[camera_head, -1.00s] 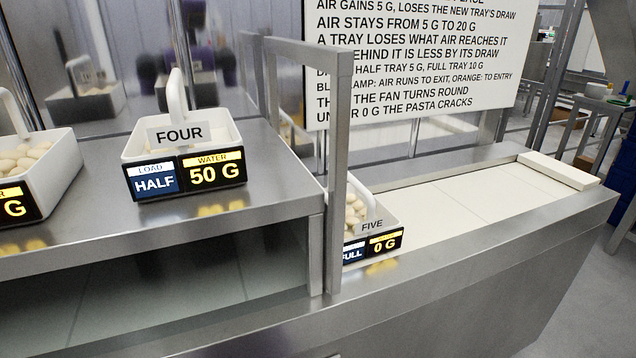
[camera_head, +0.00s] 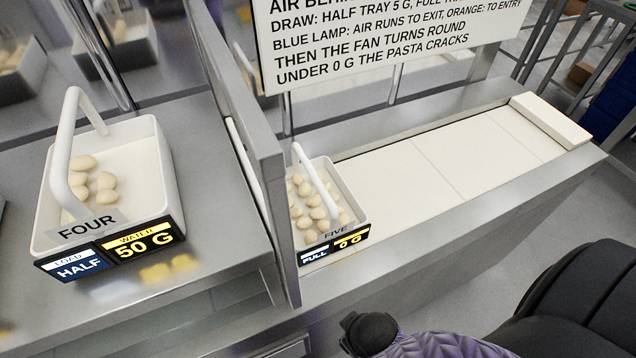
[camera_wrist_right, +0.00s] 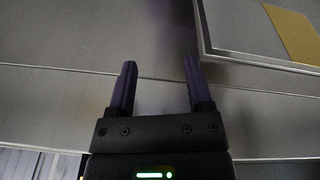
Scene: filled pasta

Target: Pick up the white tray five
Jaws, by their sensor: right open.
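White tray five (camera_head: 349,208) sits at the left end of the white belt, just right of the metal frame. It holds several pale pasta pieces, has an upright white handle, and its labels read FIVE, FULL and 0 G. The frame hides part of its left side. In the right wrist view my right gripper (camera_wrist_right: 158,82) is open and empty, its two dark fingers in front of grey metal panels. Part of my right arm shows at the bottom right of the head view, well apart from the tray. My left gripper is not in view.
White tray four (camera_head: 160,170), labelled HALF and 50 G, stands on the metal deck at left. A metal frame (camera_head: 240,130) rises between the two trays. The belt (camera_head: 440,165) right of tray five is clear up to a white end block (camera_head: 550,120). A sign (camera_head: 390,40) hangs behind.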

